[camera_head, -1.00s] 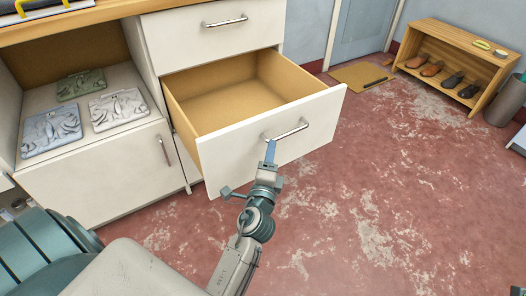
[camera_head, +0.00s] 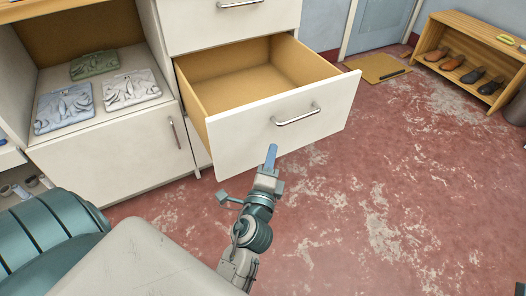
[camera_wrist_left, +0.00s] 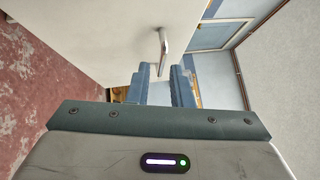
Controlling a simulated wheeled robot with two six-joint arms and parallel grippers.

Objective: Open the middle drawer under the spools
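The pulled-out drawer (camera_head: 262,125) has a white front and a bare wooden inside, and it looks empty. Its metal bar handle (camera_head: 297,116) is on the front; in the left wrist view the handle (camera_wrist_left: 163,52) lies just beyond the fingertips. My left gripper (camera_head: 271,152) is in front of the drawer, left of and below the handle, apart from it. In the left wrist view its two blue fingers (camera_wrist_left: 161,82) are spread with nothing between them. No spools are in view. My right gripper is not in view.
A shut drawer (camera_head: 225,25) is above the open one. Left of it, a cabinet door (camera_head: 115,165) is shut under a shelf with relief plates (camera_head: 64,107). A shoe rack (camera_head: 468,65) and doormat (camera_head: 378,68) stand farther back. The red floor at right is clear.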

